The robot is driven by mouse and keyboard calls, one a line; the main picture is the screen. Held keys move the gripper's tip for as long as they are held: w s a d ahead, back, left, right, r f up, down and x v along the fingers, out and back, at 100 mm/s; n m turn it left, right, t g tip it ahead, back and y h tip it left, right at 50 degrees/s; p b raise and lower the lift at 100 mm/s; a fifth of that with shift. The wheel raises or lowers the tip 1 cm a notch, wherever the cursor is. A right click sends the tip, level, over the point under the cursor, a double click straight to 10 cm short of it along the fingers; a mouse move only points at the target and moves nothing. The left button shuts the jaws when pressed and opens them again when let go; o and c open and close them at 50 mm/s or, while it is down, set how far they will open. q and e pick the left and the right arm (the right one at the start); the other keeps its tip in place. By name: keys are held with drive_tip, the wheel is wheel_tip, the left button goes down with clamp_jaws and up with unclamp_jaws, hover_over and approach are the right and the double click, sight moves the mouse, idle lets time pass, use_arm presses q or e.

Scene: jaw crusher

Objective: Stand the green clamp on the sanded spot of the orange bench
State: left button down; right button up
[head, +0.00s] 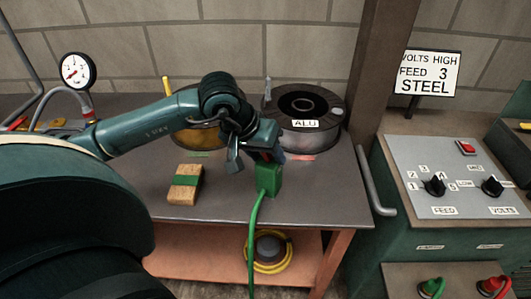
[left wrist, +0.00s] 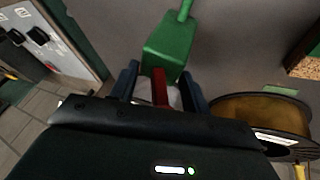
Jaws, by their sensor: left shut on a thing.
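The green clamp (head: 269,180) is a block with a green cable running from it over the front edge of the bench. My left gripper (head: 265,150) is shut on it from above. In the left wrist view, the green clamp (left wrist: 170,45) shows beyond the fingers, with a red part between my left gripper's fingers (left wrist: 162,88). The orange bench (head: 335,190) has a grey top and orange legs and shelf. The clamp is over the top near the front; I cannot tell whether it touches. I cannot make out a sanded spot. My right gripper is not in view.
A wooden block with a green band (head: 185,183) lies left of the clamp. The ALU spool (head: 325,107) and a yellowish spool (head: 190,137) stand behind. A control panel (head: 455,175) is at the right, past a post (head: 380,70) and a rail (head: 377,185).

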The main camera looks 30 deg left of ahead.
use_arm(q)
drive_tip(key=c, duration=0.7)
unclamp_jaws()
drive_tip(key=shift+f, duration=0.1)
drive_tip(key=shift+r+p, duration=0.35)
drive_tip(key=v, duration=1.1)
drive_tip(key=shift+s+r, duration=0.25)
drive_tip(key=shift+r, duration=0.05)
